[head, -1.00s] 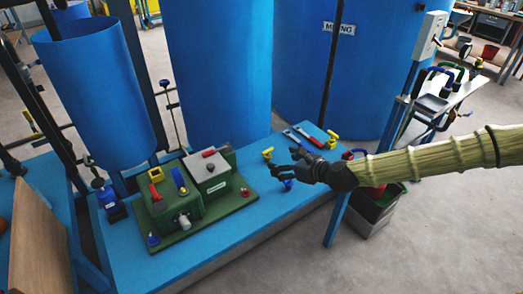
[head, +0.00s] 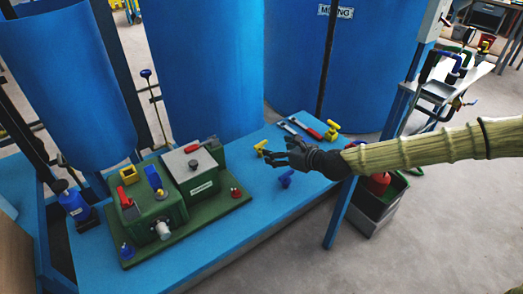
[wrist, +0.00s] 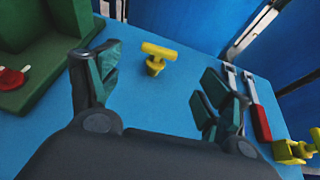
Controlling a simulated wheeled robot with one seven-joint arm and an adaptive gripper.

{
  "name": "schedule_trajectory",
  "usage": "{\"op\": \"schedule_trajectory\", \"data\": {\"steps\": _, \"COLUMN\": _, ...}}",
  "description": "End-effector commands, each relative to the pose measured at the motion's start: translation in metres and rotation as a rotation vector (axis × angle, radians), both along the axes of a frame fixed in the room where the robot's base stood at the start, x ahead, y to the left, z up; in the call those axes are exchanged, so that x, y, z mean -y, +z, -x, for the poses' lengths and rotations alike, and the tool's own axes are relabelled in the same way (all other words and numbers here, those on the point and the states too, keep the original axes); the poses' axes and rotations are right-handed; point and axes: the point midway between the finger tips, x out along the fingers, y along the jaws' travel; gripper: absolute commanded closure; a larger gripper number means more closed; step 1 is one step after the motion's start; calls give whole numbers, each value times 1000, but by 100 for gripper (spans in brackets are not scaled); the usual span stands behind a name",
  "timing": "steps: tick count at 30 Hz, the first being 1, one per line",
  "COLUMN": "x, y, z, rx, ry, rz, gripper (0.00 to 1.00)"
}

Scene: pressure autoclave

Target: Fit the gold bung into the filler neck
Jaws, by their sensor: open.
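A yellow T-handled piece (head: 262,148), which looks like the gold bung, stands on the blue bench. In the wrist view it (wrist: 157,57) is ahead of and between my fingers, apart from them. My gripper (head: 274,158) is open and empty just beside it; both fingers (wrist: 162,95) show spread. A second yellow piece (head: 332,129) with a bulkier, valve-like shape lies farther right. A green machine (head: 158,213) stands to the left, with a pale stub (head: 162,230) on its front and a dark round fitting (head: 193,164) on its grey top. I cannot tell which is the filler neck.
A blue T-shaped piece (head: 286,179) lies in front of my gripper. A wrench (head: 287,127) and a red-handled tool (head: 308,129) lie behind it. Tall blue tanks (head: 205,70) stand behind the bench (head: 245,215).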

Motion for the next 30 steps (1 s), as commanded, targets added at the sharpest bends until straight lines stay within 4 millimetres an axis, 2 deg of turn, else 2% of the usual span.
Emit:
{"op": "schedule_trajectory", "data": {"steps": 9, "x": -25, "y": -14, "z": -24, "rx": 0, "ry": 4, "rz": 1, "gripper": 21}}
{"op": "schedule_trajectory", "data": {"steps": 19, "x": -33, "y": -19, "z": -35, "rx": -1, "ry": 1, "rz": 2, "gripper": 21}}
{"op": "schedule_trajectory", "data": {"steps": 30, "x": -55, "y": -32, "z": -63, "rx": 0, "ry": -1, "rz": 1, "gripper": 21}}
